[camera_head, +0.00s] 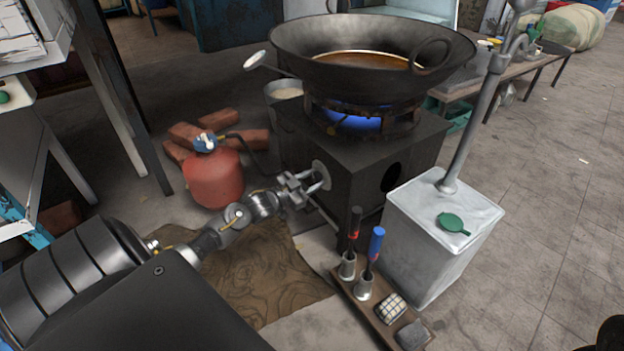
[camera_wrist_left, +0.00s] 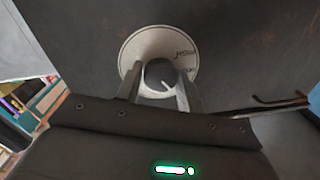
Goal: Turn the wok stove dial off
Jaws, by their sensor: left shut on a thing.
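The wok stove (camera_head: 413,146) is a dark box with a blue flame (camera_head: 355,122) burning under a large black wok (camera_head: 300,62) with brown liquid. Its dial shows in the left wrist view as a dark round knob (camera_wrist_left: 160,72) on a pale round plate (camera_wrist_left: 136,47) with dark lettering. A white mark on the knob points to the lower right. My left gripper (camera_head: 319,180) reaches the stove's front face. In the left wrist view my left gripper (camera_wrist_left: 160,84) has one finger on each side of the knob, shut on it. My right gripper is not in view.
A red gas cylinder (camera_head: 214,179) and bricks (camera_head: 187,133) stand left of the stove. A white metal box (camera_head: 432,247) with a pole stands at its right. A wooden rack (camera_head: 372,318) holding tools is in front. A brown mat (camera_head: 262,275) lies beneath my arm.

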